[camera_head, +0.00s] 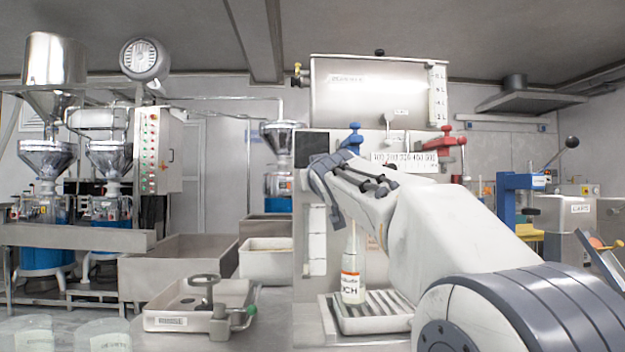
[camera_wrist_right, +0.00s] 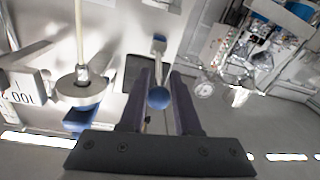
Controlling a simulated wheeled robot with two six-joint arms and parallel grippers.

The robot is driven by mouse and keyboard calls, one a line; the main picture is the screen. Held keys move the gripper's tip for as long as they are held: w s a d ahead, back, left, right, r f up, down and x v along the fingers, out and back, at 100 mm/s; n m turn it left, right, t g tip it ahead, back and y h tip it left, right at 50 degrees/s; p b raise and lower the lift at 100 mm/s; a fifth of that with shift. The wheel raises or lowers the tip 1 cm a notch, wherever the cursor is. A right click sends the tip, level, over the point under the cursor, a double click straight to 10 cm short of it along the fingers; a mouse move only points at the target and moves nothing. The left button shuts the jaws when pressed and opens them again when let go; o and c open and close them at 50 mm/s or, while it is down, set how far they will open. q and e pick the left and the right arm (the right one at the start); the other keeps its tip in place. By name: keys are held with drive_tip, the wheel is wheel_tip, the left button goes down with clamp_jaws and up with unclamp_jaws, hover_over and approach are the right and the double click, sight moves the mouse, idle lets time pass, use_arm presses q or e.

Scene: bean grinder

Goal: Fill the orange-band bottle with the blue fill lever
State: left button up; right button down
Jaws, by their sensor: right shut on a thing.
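The orange-band bottle (camera_head: 351,284) stands upright on the slatted drip tray (camera_head: 385,325) in the head view, its neck pointing up under the filling machine. The blue fill lever shows as a blue part (camera_head: 355,136) below the tank. In the right wrist view its round blue knob (camera_wrist_right: 158,98) is between the fingers of my right gripper (camera_wrist_right: 160,76), which is shut on it. My right arm comes in from the right and hides part of the machine front. My left gripper is not in view.
A red lever (camera_head: 452,145) is right of the blue one, beyond my right arm. The steel tank (camera_head: 370,92) is above. A shallow tray (camera_head: 180,320) with a green-handled tool is left of the bottle. Grinders with steel hoppers (camera_head: 47,155) stand far left.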

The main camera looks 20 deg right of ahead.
drive_tip(key=c, duration=0.6)
unclamp_jaws()
drive_tip(key=shift+w+f, duration=0.1)
drive_tip(key=shift+c, duration=0.2)
drive_tip(key=b+v, duration=0.1)
drive_tip(key=v, duration=0.9)
drive_tip(key=shift+s+b, duration=0.25)
drive_tip(key=shift+b, duration=0.15)
drive_tip(key=shift+s, duration=0.1)
